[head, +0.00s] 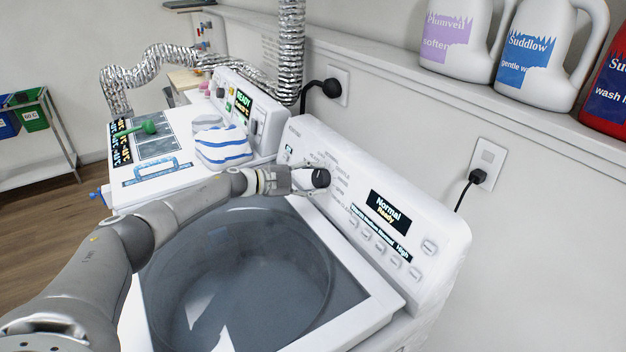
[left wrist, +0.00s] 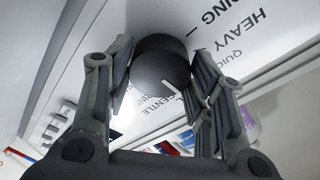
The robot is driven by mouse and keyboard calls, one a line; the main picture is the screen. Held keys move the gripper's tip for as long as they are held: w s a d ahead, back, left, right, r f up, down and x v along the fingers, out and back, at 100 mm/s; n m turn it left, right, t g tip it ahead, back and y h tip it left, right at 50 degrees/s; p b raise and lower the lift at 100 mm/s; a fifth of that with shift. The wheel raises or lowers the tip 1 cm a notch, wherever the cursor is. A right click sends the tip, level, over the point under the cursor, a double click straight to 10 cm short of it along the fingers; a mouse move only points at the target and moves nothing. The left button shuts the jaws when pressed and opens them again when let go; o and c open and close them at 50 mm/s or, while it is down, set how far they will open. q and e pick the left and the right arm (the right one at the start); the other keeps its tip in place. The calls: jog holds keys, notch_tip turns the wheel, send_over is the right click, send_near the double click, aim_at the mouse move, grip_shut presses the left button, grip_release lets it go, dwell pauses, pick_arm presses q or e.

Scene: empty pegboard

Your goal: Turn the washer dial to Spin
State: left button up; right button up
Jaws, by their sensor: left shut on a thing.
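The washer (head: 375,325) has a white control panel with a black round dial (head: 321,178). In the left wrist view the dial (left wrist: 160,62) sits between the two fingers of my left gripper (left wrist: 158,85). My left gripper (head: 304,181) is shut on the dial, its arm reaching over the round glass lid (head: 235,275). Printed labels around the dial include HEAVY, QUICK and GENTLE; the Spin label cannot be made out. The panel display (head: 388,213) reads Normal, Ready. My right gripper is not in view.
Detergent bottles (head: 545,55) stand on the wall shelf above. A plug and cord (head: 474,178) hang behind the panel.

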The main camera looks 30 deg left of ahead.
pick_arm(q)
jog(key=shift+f, duration=0.1)
jog(key=m+b, duration=0.2)
jog(key=m, duration=0.2)
jog(key=shift+g, duration=0.3)
jog(key=m+b, duration=0.1)
jog(key=m, duration=0.3)
jog(key=shift+m+g, duration=0.3)
jog(key=shift+m, duration=0.1)
jog(key=m+b, duration=0.2)
jog(key=m, duration=0.2)
jog(key=shift+y, duration=0.4)
jog(key=m+b, duration=0.1)
jog(key=m, duration=0.3)
jog(key=shift+y, duration=0.3)
jog(key=shift+r+m, duration=0.2)
jog(key=shift+m, duration=0.1)
jog(key=o, duration=1)
jog(key=shift+o, duration=0.2)
